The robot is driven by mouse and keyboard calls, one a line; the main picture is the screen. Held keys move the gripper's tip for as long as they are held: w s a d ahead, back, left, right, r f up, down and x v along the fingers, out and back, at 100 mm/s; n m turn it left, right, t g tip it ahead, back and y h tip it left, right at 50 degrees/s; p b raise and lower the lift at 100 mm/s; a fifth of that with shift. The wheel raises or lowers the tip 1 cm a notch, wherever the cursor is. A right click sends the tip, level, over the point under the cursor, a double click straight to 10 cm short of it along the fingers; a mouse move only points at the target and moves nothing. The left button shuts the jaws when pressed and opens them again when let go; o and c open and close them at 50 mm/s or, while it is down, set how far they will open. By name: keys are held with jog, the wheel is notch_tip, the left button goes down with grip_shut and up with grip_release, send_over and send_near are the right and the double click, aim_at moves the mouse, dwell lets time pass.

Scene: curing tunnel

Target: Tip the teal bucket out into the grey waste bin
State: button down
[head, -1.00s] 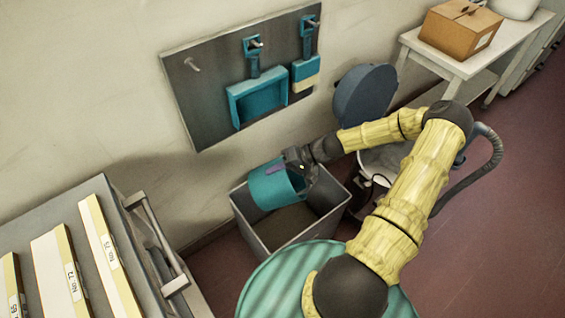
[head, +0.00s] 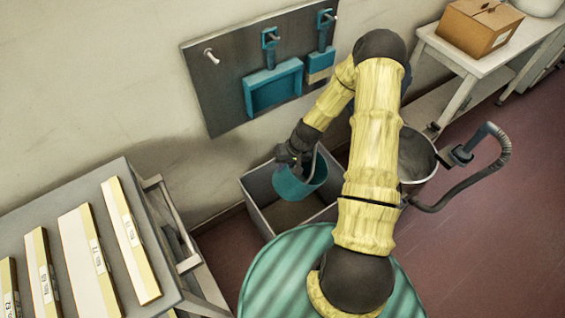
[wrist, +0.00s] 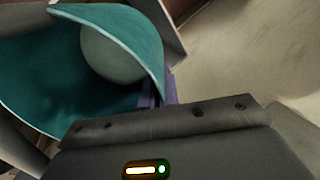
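The teal bucket (head: 297,187) is over the open top of the grey waste bin (head: 256,186), by the wall in the head view. My gripper (head: 291,160) is at the bucket's upper left edge and appears shut on it. The bucket looks tilted; its exact angle is hard to tell. In the wrist view the teal bucket (wrist: 35,85) fills the upper left, with a purple finger (wrist: 158,90) against its edge. A pale rounded surface shows inside the teal; I cannot tell whether it is contents or the bucket's bottom.
A wall board (head: 225,85) with blue tools hangs behind the bin. A rack with long labelled pieces (head: 130,240) stands at left. A round metal container (head: 416,160) is right of the bin, partly behind my arm. A cardboard box (head: 480,27) sits on a white table.

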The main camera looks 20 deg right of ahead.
jog(key=shift+s+d+f+g+h+p, duration=0.1)
jog(key=shift+d+f+g+h+p, duration=0.1)
jog(key=shift+d+h+p, duration=0.4)
jog(key=shift+d+f+g+h+p, duration=0.15)
jog(key=shift+f+h+p, duration=0.1)
jog(key=shift+h, duration=0.7)
jog(key=shift+s+d+f+g+h+p, duration=0.1)
jog(key=shift+d+f+g+h+p, duration=0.2)
jog(key=shift+h, duration=0.45)
jog(key=shift+d+r, duration=0.1)
jog(key=shift+r, duration=0.1)
